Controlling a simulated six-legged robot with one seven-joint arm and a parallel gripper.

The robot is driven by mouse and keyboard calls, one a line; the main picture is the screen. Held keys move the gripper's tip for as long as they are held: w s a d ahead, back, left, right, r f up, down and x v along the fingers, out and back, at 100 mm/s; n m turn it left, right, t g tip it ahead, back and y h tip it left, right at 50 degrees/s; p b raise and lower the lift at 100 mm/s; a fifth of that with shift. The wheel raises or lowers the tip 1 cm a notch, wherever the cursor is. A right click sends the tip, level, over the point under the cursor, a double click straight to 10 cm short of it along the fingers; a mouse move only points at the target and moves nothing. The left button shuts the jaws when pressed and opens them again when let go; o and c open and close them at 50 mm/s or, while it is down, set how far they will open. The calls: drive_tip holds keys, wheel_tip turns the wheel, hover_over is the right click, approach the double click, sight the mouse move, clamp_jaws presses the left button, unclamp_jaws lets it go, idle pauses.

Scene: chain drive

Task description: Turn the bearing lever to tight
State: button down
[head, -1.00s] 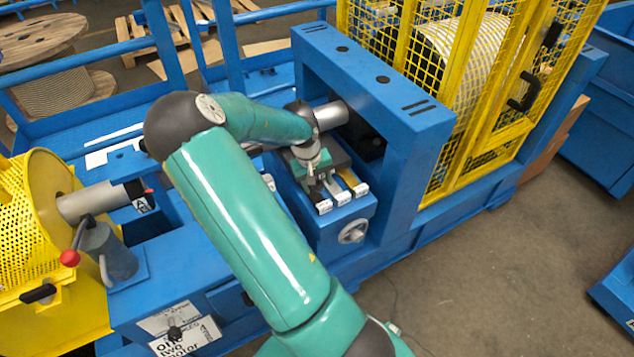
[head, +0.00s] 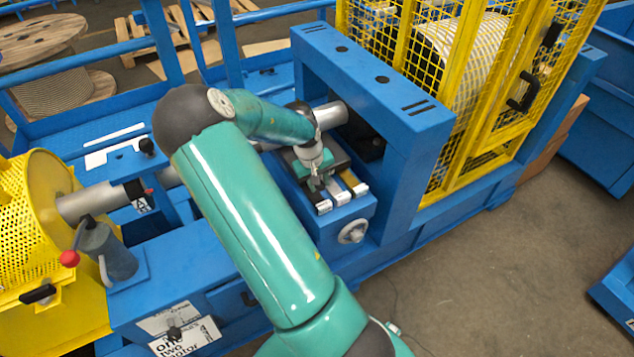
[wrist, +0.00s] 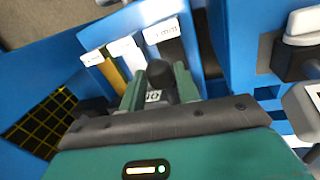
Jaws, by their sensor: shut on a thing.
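My gripper (wrist: 158,88) is shut on a dark round knob (wrist: 160,74), which sits between its two green fingers in the wrist view. I take this knob to be the bearing lever's; its shaft and lower part are hidden. A small plate with dark letters (wrist: 152,96) shows just below the knob. In the head view my gripper (head: 316,178) is over the blue block in front of the blue frame, and the knob cannot be made out there. Which lever position is tight cannot be read.
Three strips with white end labels (head: 340,198) lie beside my gripper. The blue frame (head: 400,95) rises close behind, with a yellow mesh cage (head: 480,120) beyond.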

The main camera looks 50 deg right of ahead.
drive_tip(key=shift+s+d+r+n, duration=0.1)
drive_tip(key=shift+s+d+n, duration=0.1)
drive_tip(key=shift+d+n, duration=0.75)
drive_tip(key=d+n, duration=0.1)
drive_tip(key=d+n+t, duration=0.1)
drive_tip(key=d+n, duration=0.3)
drive_tip(key=shift+w+d, duration=0.15)
drive_tip(key=shift+w, duration=0.15)
drive_tip(key=w+d+n, duration=0.1)
drive_tip(key=n, duration=0.1)
drive_tip(key=w+d+n+t, duration=0.1)
drive_tip(key=d+n, duration=0.1)
drive_tip(key=w+d+n, duration=0.1)
drive_tip(key=n, duration=0.1)
drive_tip(key=shift+w+d+n+t, duration=0.25)
drive_tip(key=shift+w+d+t, duration=0.05)
drive_tip(key=shift+d, duration=0.1)
drive_tip(key=shift+w+d+n+y, duration=0.3)
drive_tip(key=shift+w+d+n, duration=0.25)
drive_tip(key=shift+w+n, duration=0.45)
drive_tip(key=shift+w+d+n, duration=0.2)
drive_tip(key=shift+w+n, duration=0.45)
drive_tip(key=shift+n, duration=0.35)
drive_tip(key=c, duration=1)
unclamp_jaws()
drive_tip(key=shift+w, duration=0.1)
drive_tip(key=shift+c, duration=0.2)
